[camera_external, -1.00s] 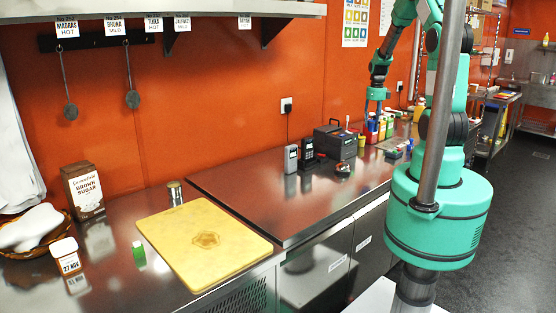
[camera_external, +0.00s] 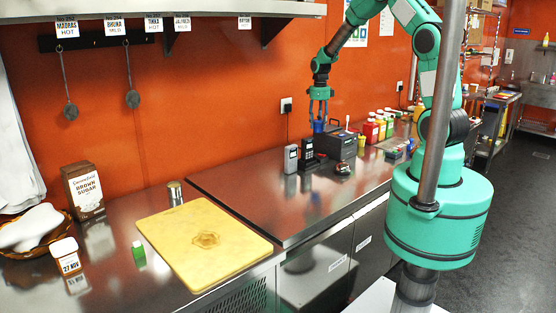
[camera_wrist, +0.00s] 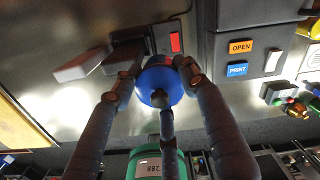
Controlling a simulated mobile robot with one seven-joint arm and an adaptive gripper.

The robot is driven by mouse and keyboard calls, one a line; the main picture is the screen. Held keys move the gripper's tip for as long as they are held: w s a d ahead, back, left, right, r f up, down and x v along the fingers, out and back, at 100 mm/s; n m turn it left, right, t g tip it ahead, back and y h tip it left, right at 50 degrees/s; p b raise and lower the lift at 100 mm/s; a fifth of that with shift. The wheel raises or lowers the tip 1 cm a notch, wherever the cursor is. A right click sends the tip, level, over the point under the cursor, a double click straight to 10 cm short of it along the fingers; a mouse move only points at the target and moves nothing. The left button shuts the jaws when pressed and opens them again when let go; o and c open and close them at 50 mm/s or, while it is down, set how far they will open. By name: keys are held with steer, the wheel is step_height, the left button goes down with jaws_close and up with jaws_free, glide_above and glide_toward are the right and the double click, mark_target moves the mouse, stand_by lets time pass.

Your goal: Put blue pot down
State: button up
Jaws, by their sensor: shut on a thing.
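The blue pot (camera_wrist: 150,82) is small and round and sits between the fingers of my gripper (camera_wrist: 160,90) in the wrist view. My gripper is shut on it. In the external view, my gripper (camera_external: 319,108) points down at the back of the steel counter, and a small blue patch of the pot (camera_external: 318,126) shows below the fingers. The pot is in front of or above the dark printer box; whether it touches anything below is not clear.
The dark printer box (camera_external: 340,144) and black card terminals (camera_external: 308,152) stand close by. Several coloured bottles (camera_external: 378,127) stand to the right. A yellow cutting board (camera_external: 203,240) lies at the left. The counter (camera_external: 270,205) between is mostly bare.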

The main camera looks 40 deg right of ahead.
steer(key=w+a+n, duration=0.2)
steer(key=a+n, duration=0.1)
steer(key=a, duration=1.7)
steer(key=w+a+n, duration=0.2)
steer(key=a+n, duration=0.2)
steer(key=a, duration=1.6)
steer(key=s+a+n, duration=0.1)
steer(key=s+a, duration=0.3)
steer(key=a, duration=0.7)
steer(key=s+a+n, duration=0.2)
steer(key=s+a, duration=0.2)
steer(key=a, duration=0.7)
steer(key=s+a+n+p, duration=0.1)
steer(key=s+a+n, duration=0.5)
steer(key=s+a, duration=2.5)
steer(key=f, duration=1.1)
steer(key=shift+s+d+f, duration=0.1)
steer(key=shift+s+f, duration=0.1)
steer(key=shift+f, duration=0.15)
steer(key=shift+w+a, duration=0.1)
steer(key=shift+a, duration=0.1)
steer(key=shift+w+a+f+p, duration=0.1)
steer(key=shift+w+a+f, duration=0.15)
steer(key=shift+w+a, duration=1.5)
steer(key=shift+w+a+f+p, duration=0.1)
steer(key=shift+w+a+f, duration=0.2)
steer(key=shift+a, duration=2.75)
steer(key=shift+w+a+f+p, duration=0.15)
steer(key=shift+w+a, duration=0.9)
steer(key=shift+a, duration=1.35)
